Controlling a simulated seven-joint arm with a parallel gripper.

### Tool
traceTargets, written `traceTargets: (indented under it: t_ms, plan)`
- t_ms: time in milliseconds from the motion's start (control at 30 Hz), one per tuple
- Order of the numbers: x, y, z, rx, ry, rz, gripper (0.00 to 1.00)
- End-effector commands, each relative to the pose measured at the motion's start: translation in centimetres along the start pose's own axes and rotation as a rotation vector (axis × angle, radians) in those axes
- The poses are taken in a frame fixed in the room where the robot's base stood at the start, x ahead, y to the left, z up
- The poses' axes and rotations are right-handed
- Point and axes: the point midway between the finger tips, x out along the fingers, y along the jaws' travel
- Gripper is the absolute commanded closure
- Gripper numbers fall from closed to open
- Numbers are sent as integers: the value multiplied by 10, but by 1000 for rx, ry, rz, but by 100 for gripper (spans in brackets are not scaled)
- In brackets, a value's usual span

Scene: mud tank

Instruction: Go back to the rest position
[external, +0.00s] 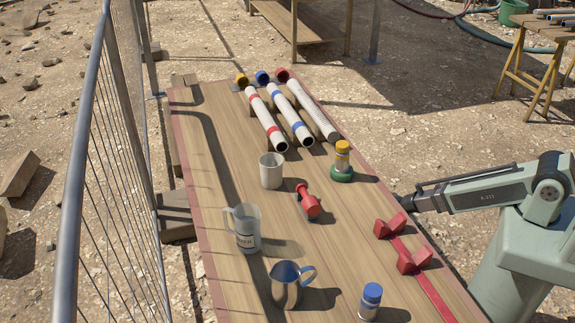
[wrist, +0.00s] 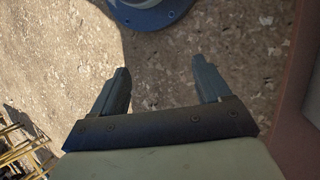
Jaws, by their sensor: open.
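My gripper (wrist: 160,65) is open and empty in the wrist view, its two dark fingers well apart. The fingers cannot be made out in that view.
The table holds a measuring jug (external: 245,228), metal pitcher (external: 286,285), beige cup (external: 271,170), yellow-topped bottle (external: 342,158), blue-capped bottle (external: 370,301), red fitting (external: 307,201), red brackets (external: 413,261) and white tubes (external: 312,110). A metal fence (external: 85,120) runs along the left.

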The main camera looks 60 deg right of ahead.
Motion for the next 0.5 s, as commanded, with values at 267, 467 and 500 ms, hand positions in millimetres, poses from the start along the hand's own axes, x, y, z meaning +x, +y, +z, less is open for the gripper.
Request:
traceTargets:
  t_ms: [267, 467, 500]
  plan:
    - [64, 10, 81, -422, -36, 11, 23]
    - [93, 21, 118, -645, -54, 11, 23]
    - [96, 22, 123, -676, -56, 11, 23]
